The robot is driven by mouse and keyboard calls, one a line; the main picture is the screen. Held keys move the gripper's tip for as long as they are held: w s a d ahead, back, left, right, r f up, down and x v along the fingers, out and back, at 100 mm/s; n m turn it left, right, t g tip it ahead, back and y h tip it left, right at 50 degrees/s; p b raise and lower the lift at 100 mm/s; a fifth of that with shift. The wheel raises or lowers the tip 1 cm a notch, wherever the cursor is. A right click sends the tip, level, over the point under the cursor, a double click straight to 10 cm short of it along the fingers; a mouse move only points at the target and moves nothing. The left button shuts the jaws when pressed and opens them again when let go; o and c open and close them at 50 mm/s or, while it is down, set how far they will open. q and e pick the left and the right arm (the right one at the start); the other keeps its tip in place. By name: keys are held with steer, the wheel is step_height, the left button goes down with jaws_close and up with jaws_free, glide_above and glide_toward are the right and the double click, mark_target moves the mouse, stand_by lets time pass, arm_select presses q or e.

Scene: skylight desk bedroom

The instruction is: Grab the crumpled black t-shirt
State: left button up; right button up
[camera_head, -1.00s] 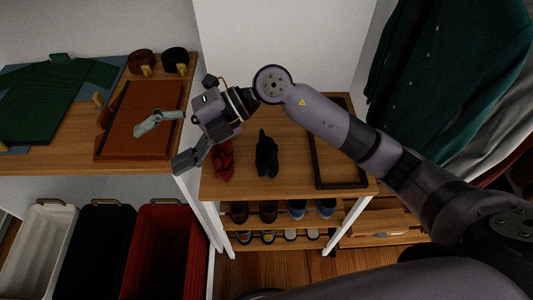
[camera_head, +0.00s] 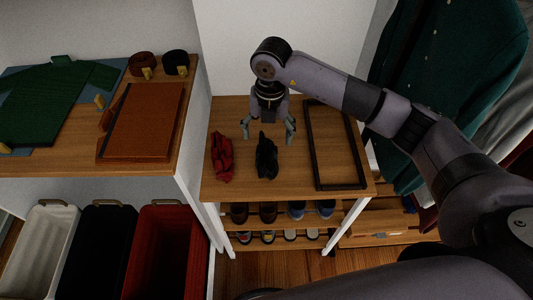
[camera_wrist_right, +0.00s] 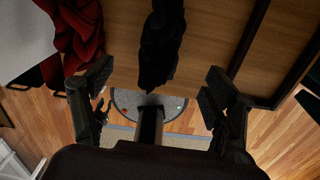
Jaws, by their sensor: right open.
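The crumpled black t-shirt (camera_head: 266,158) lies on the wooden top of the shoe bench, to the right of a crumpled red cloth (camera_head: 221,158). My right gripper (camera_head: 268,132) is open and points down, its fingers on either side of the black t-shirt's far end in the head view. In the right wrist view the black t-shirt (camera_wrist_right: 160,45) lies ahead between the open fingers (camera_wrist_right: 155,100), and the red cloth (camera_wrist_right: 78,35) is beside the left finger. The fingers do not grip the t-shirt. My left gripper is not seen.
A dark empty frame (camera_head: 315,165) lies on the bench's right part. Shoes (camera_head: 268,212) stand on racks below. The desk (camera_head: 60,160) at left holds a brown folder (camera_head: 142,125) and green clothing (camera_head: 45,105). White, black and red bins (camera_head: 160,250) stand below. Hanging clothes (camera_head: 440,80) are at right.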

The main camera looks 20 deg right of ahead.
mark_target(267, 147)
step_height(267, 147, down, 5)
steer(key=shift+a+f+p, duration=0.1)
steer(key=shift+p, duration=0.2)
steer(key=shift+s+f+p, duration=0.1)
steer(key=shift+f+p, duration=0.2)
steer(key=shift+f, duration=0.25)
step_height(267, 147, down, 4)
steer(key=shift+f+p, duration=0.2)
steer(key=shift+p, duration=0.25)
steer(key=c, duration=1.3)
